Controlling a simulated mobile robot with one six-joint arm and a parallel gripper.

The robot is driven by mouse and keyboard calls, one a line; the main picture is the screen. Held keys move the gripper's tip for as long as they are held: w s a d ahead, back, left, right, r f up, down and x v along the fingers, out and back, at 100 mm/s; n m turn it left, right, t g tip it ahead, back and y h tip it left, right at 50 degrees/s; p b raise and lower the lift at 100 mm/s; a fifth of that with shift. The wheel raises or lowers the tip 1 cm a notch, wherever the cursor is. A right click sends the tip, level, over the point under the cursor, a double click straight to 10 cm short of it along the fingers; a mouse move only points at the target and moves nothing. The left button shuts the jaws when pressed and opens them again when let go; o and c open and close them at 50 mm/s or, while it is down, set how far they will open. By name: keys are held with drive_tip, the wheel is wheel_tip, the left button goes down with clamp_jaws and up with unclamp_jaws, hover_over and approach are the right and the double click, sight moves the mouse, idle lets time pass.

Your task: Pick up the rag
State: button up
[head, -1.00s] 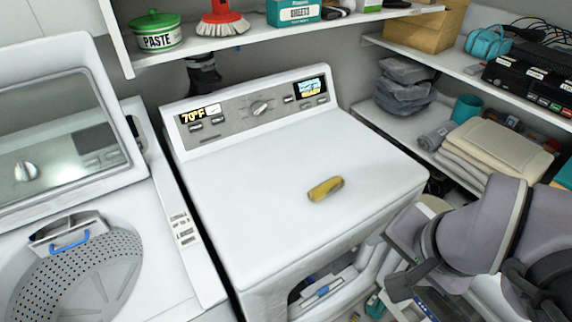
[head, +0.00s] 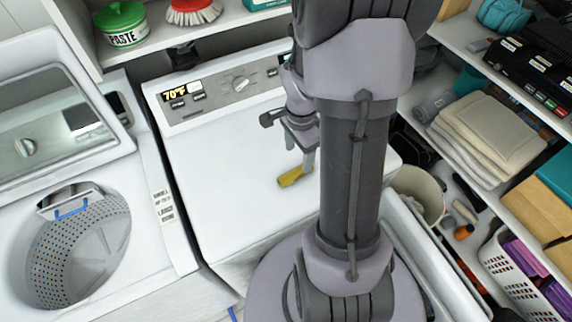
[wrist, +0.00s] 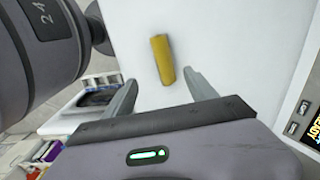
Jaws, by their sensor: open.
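The rag is a small yellow roll (head: 291,176) lying on the white top of the dryer (head: 225,150). In the wrist view the rag (wrist: 162,60) lies ahead of my gripper, roughly in line with the gap between the fingers. My gripper (wrist: 160,88) is open and empty, with its two grey fingers spread apart. In the head view my gripper (head: 307,165) is above the dryer top, close to the rag's right end. My arm hides part of the dryer. Whether a finger touches the rag cannot be told.
An open top-loading washer (head: 80,235) stands on the left. A shelf above holds a green paste tin (head: 122,25) and a red brush (head: 192,10). Right shelves hold folded towels (head: 490,135), with a bin (head: 418,193) and a white basket (head: 515,275) below. The dryer top around the rag is clear.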

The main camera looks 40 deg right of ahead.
sight(295, 171)
drive_tip(key=f, duration=0.3)
drive_tip(key=f+b, duration=0.1)
drive_tip(key=f, duration=0.2)
drive_tip(key=w+f+b, duration=0.1)
drive_tip(key=f, duration=0.3)
drive_tip(key=c, duration=1.4)
drive_tip(key=shift+r, duration=0.1)
drive_tip(key=shift+c, duration=0.2)
